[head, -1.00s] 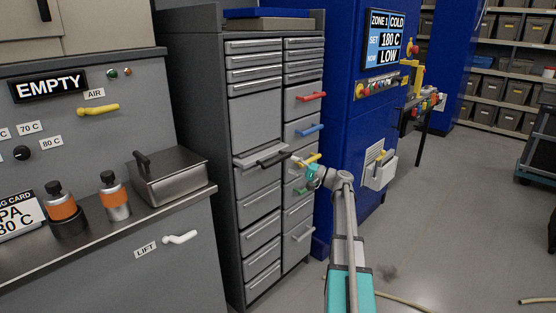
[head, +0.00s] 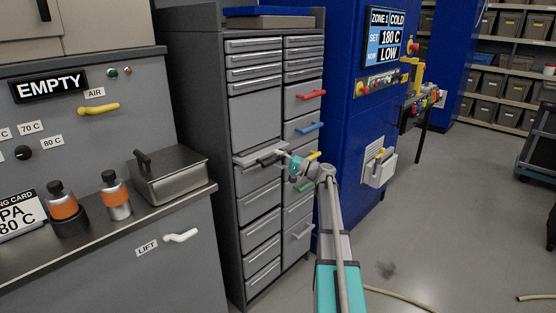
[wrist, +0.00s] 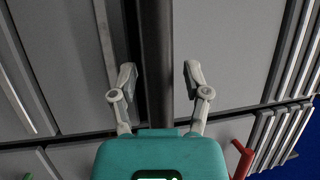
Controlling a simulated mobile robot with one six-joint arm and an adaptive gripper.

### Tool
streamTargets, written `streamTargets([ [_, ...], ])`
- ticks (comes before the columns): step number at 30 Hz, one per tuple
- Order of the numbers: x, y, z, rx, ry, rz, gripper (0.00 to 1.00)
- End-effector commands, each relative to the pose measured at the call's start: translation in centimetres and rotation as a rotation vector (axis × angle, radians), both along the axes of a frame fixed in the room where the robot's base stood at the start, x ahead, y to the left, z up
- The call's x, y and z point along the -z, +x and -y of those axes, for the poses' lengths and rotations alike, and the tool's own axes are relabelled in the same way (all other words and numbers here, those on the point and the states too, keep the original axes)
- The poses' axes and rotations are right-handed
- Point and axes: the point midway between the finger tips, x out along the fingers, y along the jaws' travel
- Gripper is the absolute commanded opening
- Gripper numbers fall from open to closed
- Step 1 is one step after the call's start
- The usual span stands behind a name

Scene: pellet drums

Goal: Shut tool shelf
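The tool shelf (head: 245,160) is a thin grey pull-out board sticking out a little from the left column of the grey drawer cabinet, below a large plain panel. A dark bar (head: 270,158) runs along its front. My gripper (head: 284,154) is at the right end of this bar. In the wrist view, my gripper (wrist: 158,78) is open, with its two fingers apart on either side of a dark bar (wrist: 155,50), which appears to be the shelf's. I cannot tell whether either finger touches it.
Drawers with red (head: 311,95), blue (head: 308,128) and yellow (head: 314,156) handles are close to my gripper on the right. A steel box (head: 168,180) sits on the counter at left. A blue machine (head: 345,130) stands right of the cabinet. The floor at right is mostly clear.

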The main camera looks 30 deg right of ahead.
Motion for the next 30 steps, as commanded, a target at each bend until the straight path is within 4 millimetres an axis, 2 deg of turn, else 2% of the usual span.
streamTargets([
  [1,0.0,0.0,0.0,0.0,0.0,0.0,0.44],
  [8,0.0,0.0,0.0,0.0,0.0,0.0,0.01],
  [17,0.0,0.4,-0.1,-0.001,0.0,0.0,0.0],
  [25,0.0,4.0,-0.9,-0.002,0.0,0.0,0.0],
  [30,0.0,5.0,-1.3,-0.001,0.0,0.0,0.0],
])
